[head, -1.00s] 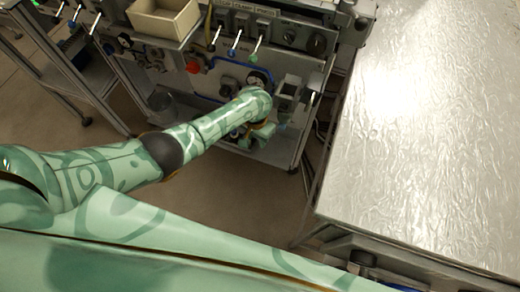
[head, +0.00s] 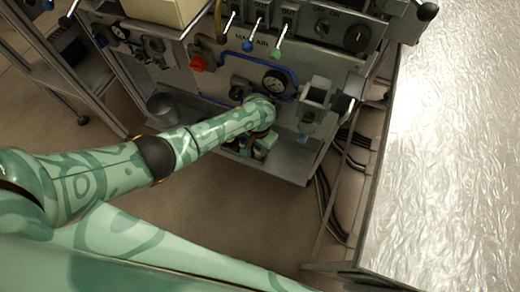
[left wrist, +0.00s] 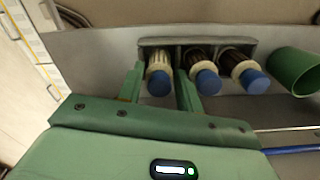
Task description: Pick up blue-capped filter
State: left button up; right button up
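In the left wrist view, several blue-capped filters stand in a row in a grey holder (left wrist: 190,42). The left blue-capped filter (left wrist: 158,72) has a pale ribbed body. The middle filter (left wrist: 205,78) and right filter (left wrist: 250,75) have darker bodies with pale rings. My left gripper (left wrist: 160,80) is open, with one finger on each side of the left filter and slim gaps visible beside it. In the head view my left gripper (head: 262,147) is low at the cart's shelf, mostly hidden by my wrist; the filters cannot be made out there.
A green cup (left wrist: 296,72) lies right of the filters. A panel with levers, a red knob (head: 197,63) and a gauge (head: 276,82) rises behind my arm. A beige bin (head: 165,8) sits above. A shiny bench (head: 450,150) fills the right.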

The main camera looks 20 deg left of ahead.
pick_arm(q)
jog(key=shift+r, duration=0.2)
jog(key=shift+c, duration=0.5)
jog(key=c, duration=0.5)
